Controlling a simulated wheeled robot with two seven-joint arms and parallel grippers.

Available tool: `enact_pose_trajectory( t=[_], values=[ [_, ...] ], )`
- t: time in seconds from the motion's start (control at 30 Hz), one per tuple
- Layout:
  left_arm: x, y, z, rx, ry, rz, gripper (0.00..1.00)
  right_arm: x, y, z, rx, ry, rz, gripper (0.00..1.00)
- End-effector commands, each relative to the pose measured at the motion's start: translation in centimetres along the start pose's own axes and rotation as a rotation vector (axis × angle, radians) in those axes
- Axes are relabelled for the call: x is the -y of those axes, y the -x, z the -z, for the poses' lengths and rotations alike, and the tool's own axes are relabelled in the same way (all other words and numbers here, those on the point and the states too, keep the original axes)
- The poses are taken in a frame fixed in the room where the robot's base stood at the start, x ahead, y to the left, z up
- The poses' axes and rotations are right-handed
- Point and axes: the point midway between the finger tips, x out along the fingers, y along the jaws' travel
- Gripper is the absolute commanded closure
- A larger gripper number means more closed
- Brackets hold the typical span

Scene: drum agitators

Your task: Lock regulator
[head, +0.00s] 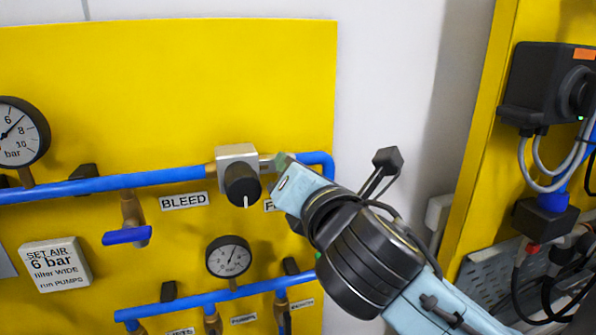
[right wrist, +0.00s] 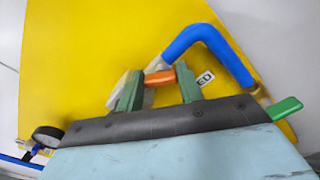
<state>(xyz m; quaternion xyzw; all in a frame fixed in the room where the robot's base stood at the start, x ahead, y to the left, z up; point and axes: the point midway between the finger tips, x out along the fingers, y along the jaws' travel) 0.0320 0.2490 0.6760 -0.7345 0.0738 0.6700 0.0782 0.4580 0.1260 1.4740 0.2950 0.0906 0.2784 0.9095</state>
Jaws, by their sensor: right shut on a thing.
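The regulator (head: 237,165) is a grey block with a black round knob (head: 242,185) on the blue pipe of the yellow panel. A white mark on the knob points down. My right gripper (head: 279,164) comes from the lower right and is at the regulator's right side. In the right wrist view, its green fingers (right wrist: 160,88) stand on both sides of a short orange-brown piece (right wrist: 159,78) and are shut on it. The blue pipe bend (right wrist: 210,48) is just beyond. The gripper hides this spot in the head view. My left gripper is not in view.
A gauge (head: 229,257) and the lower blue pipe (head: 200,300) are below. Black boxes and cables (head: 550,90) stand at the right.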

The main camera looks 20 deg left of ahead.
Motion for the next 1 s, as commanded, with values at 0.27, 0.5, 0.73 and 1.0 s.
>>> enact_pose_trajectory(
  t=[0.27, 0.5, 0.73, 1.0],
  values=[
    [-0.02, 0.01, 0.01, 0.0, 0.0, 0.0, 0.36, 0.12, 0.01, 0.03, 0.0, -0.265, 0.0, 0.86],
    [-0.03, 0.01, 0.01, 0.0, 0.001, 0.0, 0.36, 0.22, 0.01, 0.05, 0.001, -0.492, 0.0, 0.86],
    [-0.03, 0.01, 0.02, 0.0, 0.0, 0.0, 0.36, 0.3, 0.01, 0.1, 0.001, -0.691, 0.0, 0.86],
    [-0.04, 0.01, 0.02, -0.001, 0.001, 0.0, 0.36, 0.36, 0.01, 0.16, 0.0, -0.861, 0.0, 0.86]
  ],
)
